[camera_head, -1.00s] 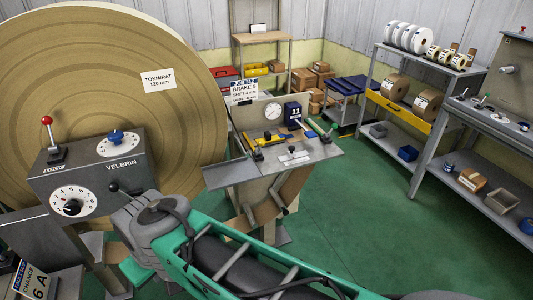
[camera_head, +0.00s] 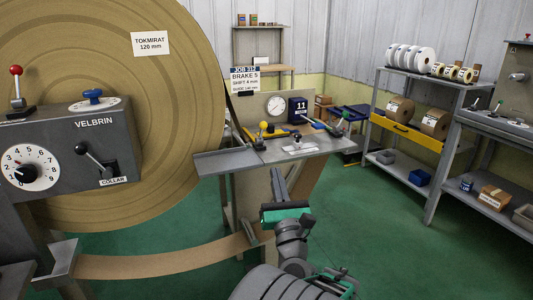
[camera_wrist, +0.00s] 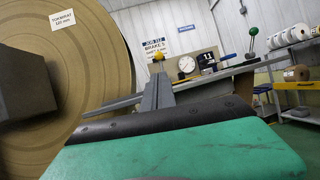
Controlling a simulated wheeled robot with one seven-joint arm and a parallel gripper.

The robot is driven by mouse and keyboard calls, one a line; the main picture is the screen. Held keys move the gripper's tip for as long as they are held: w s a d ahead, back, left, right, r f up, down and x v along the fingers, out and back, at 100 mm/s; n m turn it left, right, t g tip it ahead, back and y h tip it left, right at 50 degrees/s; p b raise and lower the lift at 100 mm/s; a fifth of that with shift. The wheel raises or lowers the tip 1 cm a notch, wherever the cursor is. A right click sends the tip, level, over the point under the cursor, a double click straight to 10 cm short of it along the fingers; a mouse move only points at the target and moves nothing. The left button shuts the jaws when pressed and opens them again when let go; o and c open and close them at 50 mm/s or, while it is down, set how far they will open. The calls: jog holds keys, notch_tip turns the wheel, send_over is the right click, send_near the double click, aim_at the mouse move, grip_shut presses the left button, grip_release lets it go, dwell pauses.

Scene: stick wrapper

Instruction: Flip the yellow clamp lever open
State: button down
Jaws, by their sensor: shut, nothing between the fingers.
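The yellow clamp lever, with a round yellow knob (camera_head: 263,126), is on the left part of the grey bench top (camera_head: 222,163), near its back. The knob also shows in the wrist view (camera_wrist: 158,56), just above my fingertips in the picture. The lever's arm is too small to read clearly. My gripper (camera_head: 276,172) is shut and empty, in front of and below the bench's front edge, pointing toward it. In the wrist view my gripper (camera_wrist: 158,78) points ahead with its grey fingers together, apart from the lever.
The large brown roll (camera_head: 170,90) and grey control box (camera_head: 70,150) fill the left.

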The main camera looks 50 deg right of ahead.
jog(key=shift+r, duration=0.1)
jog(key=p, duration=0.8)
send_near(265, 128)
jog(key=x, duration=0.6)
jog(key=shift+w+r, duration=0.15)
jog(key=shift+w+d, duration=0.2)
jog(key=shift+p, duration=0.35)
